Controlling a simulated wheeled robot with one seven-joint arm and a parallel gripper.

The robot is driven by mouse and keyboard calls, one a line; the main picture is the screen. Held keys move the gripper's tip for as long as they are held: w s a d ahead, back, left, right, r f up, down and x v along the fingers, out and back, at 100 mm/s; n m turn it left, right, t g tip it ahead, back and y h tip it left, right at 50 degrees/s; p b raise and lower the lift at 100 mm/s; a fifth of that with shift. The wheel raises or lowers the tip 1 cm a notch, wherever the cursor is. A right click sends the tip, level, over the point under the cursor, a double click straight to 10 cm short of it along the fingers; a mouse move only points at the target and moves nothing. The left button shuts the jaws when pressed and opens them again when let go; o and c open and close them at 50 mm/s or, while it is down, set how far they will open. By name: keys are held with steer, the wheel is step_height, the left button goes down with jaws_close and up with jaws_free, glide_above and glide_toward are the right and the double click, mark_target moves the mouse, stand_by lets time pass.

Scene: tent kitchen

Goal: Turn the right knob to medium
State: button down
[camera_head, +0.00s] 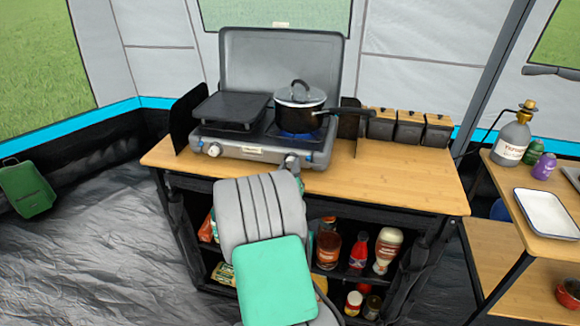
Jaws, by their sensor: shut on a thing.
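The grey camping stove (262,152) stands on the wooden counter with its lid up. Its right knob (292,160) is on the front panel, below the pot, and is partly covered. My gripper (298,176) is at this knob and shut on it; its fingers are mostly hidden behind my grey and green arm. The knob's exact setting cannot be read. The left knob (214,150) is free. A blue flame shows under the black lidded pot (298,112) on the right burner.
A black griddle plate (231,108) covers the left burner. The pot's handle sticks out to the right, near dark canisters with wooden lids (410,125). The counter's right part (410,180) is clear. Bottles and jars fill the shelf below.

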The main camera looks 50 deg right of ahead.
steer(key=n+p, duration=0.1)
steer(key=n, duration=0.5)
stand_by(0.6)
steer(key=c, duration=1)
jaws_free()
steer(key=shift+c, duration=0.2)
